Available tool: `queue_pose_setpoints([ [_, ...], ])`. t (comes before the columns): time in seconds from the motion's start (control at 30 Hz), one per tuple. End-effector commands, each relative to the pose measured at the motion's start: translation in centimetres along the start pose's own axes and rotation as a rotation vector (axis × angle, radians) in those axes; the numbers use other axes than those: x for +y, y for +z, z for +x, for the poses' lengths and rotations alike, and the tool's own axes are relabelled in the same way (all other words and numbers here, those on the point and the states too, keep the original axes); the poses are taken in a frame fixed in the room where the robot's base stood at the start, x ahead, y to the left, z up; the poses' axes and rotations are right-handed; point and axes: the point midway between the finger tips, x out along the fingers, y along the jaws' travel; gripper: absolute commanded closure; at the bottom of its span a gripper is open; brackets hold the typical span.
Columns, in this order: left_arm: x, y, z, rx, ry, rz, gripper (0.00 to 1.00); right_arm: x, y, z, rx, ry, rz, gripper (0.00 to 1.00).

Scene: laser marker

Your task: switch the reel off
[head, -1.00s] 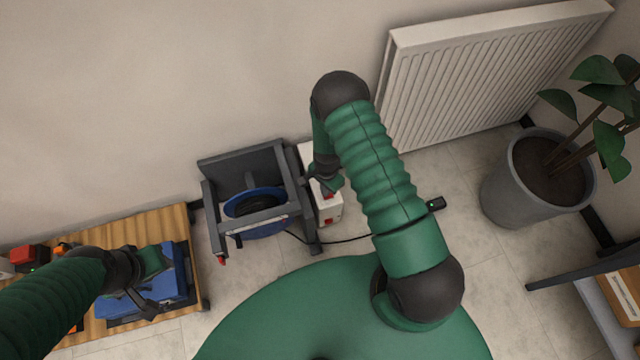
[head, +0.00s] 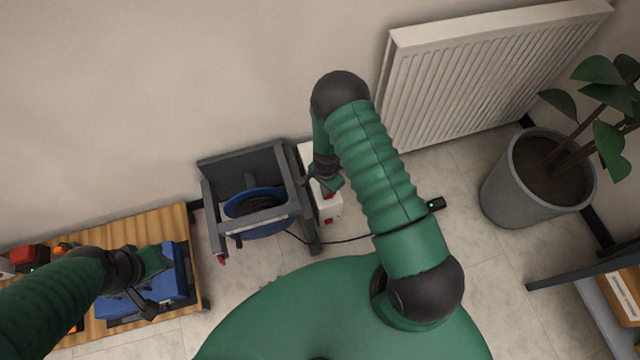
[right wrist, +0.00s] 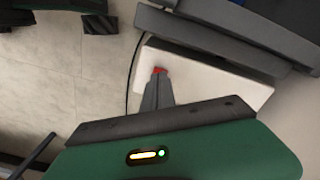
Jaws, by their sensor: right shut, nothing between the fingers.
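The reel (head: 236,206) has a blue drum in a dark grey frame and stands on the floor by the wall. A white box (head: 333,212) with red switches is right beside it. My right gripper (head: 328,188) is over the box at its upper red switch. In the right wrist view the shut, empty fingers (right wrist: 159,82) end at a red switch (right wrist: 160,69) on the white box (right wrist: 205,75). Contact and the switch's position cannot be made out. My left gripper (head: 146,292) is over a blue case (head: 172,284); its jaw state is unclear.
The blue case lies on a wooden-topped table (head: 160,220) at left. A radiator (head: 480,80) is on the wall, with a potted plant (head: 530,190) at right. A black cable (head: 345,240) runs from the reel behind my right arm. Some floor is clear at right.

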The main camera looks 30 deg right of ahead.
Motion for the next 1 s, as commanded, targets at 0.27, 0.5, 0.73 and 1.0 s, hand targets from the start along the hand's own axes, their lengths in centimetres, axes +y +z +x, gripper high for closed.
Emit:
queue_pose_setpoints([
  [0.27, 0.0, 0.1, 0.2, 0.0, 0.0, 0.0, 0.64, 0.0, 0.0, 0.3, 0.0, 0.0, 0.0, 1.0],
  [0.5, 0.0, 0.1, 0.5, 0.0, 0.0, 0.0, 0.64, 0.0, 0.0, 0.7, 0.0, 0.0, 0.0, 1.0],
  [0.73, 0.0, 0.2, 0.8, 0.0, 0.0, 0.0, 0.64, 0.0, 0.0, 1.0, 0.0, 0.0, 0.0, 1.0],
  [1.0, 0.0, 0.2, 1.0, 0.0, 0.0, 0.0, 0.64, 0.0, 0.0, 1.4, 0.0, 0.0, 0.0, 1.0],
])
